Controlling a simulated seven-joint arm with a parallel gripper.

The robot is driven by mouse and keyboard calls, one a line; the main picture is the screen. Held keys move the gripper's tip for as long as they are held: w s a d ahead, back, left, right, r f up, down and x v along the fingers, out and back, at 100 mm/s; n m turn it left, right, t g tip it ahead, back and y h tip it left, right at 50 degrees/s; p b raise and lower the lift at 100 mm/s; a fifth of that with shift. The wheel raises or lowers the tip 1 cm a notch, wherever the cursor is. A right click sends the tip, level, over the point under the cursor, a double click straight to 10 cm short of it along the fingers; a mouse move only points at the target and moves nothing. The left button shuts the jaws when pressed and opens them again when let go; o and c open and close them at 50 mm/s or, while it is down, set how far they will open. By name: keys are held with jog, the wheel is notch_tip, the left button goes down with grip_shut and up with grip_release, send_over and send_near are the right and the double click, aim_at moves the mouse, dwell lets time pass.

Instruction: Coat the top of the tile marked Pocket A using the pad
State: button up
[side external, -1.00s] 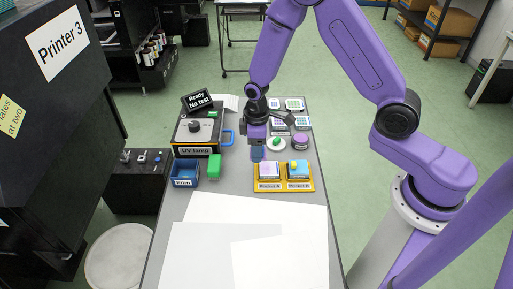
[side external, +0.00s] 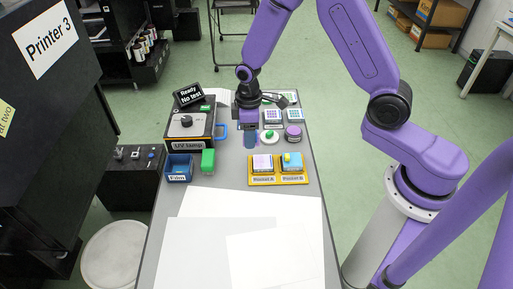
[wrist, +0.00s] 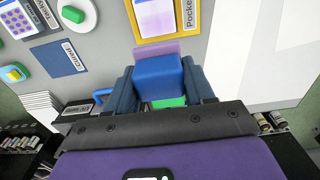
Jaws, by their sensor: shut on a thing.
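My gripper (side external: 250,140) is shut on a blue block-shaped pad (wrist: 158,75) with a lilac slab at its far end. It holds the pad behind and slightly left of the yellow tray (side external: 277,184). The Pocket A tile (side external: 262,163) sits in the tray's left pocket, with a pale, lilac-tinged top. It appears to be the tile at the top edge of the wrist view (wrist: 155,14), apart from the pad. The pad's underside is hidden.
A saucer with a green-topped thing (side external: 269,136) and a purple pot (side external: 293,133) stand right of my gripper. The UV lamp (side external: 189,132), the blue Film bin (side external: 179,168) and a green block (side external: 208,161) are to the left. White sheets (side external: 245,215) cover the front.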

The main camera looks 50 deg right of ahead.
jog(key=shift+d, duration=0.1)
jog(key=shift+s+d+f, duration=0.25)
jog(key=shift+s+d, duration=0.2)
jog(key=shift+s, duration=0.05)
jog(key=shift+s+d+f, duration=0.25)
jog(key=shift+s+d, duration=0.15)
jog(key=shift+s, duration=0.05)
send_over(258, 161)
jog(key=shift+s+f, duration=0.15)
jog(key=shift+f, duration=2.85)
jog(key=shift+f, duration=1)
jog(key=shift+d, duration=0.1)
jog(key=shift+s+d+r, duration=0.1)
jog(key=shift+s+d, duration=1.25)
jog(key=shift+s, duration=0.05)
jog(key=shift+w+a+f, duration=0.2)
jog(key=shift+w+a, duration=1.25)
